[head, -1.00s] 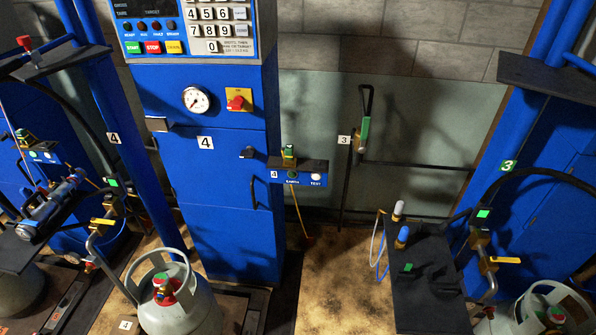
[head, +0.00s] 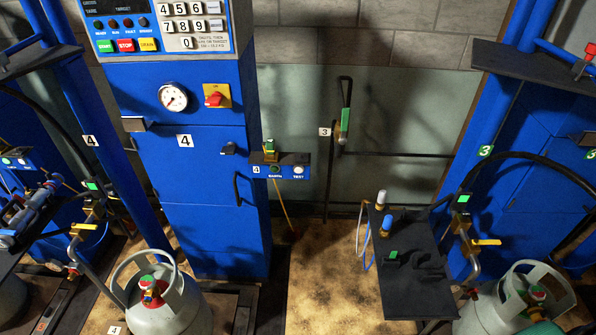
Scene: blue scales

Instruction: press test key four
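A small blue box (head: 262,183) marked 4 sticks out from the right side of the blue scale cabinet (head: 215,230), which also bears a 4. On its front are a white key (head: 298,169) labelled TEST and a green key (head: 275,169) labelled EARTH. A brass and green fitting (head: 270,150) stands on top of the box, and a thin yellowish line hangs below it. Nothing covers the white key. Neither of my grippers is in the head view.
A grey gas cylinder (head: 178,310) stands on the scale in front of the cabinet. A black shelf (head: 410,300) with small bottles juts in at right, near a second cylinder (head: 500,315). Brown floor (head: 320,275) between them is open. A grey door (head: 400,110) stands behind.

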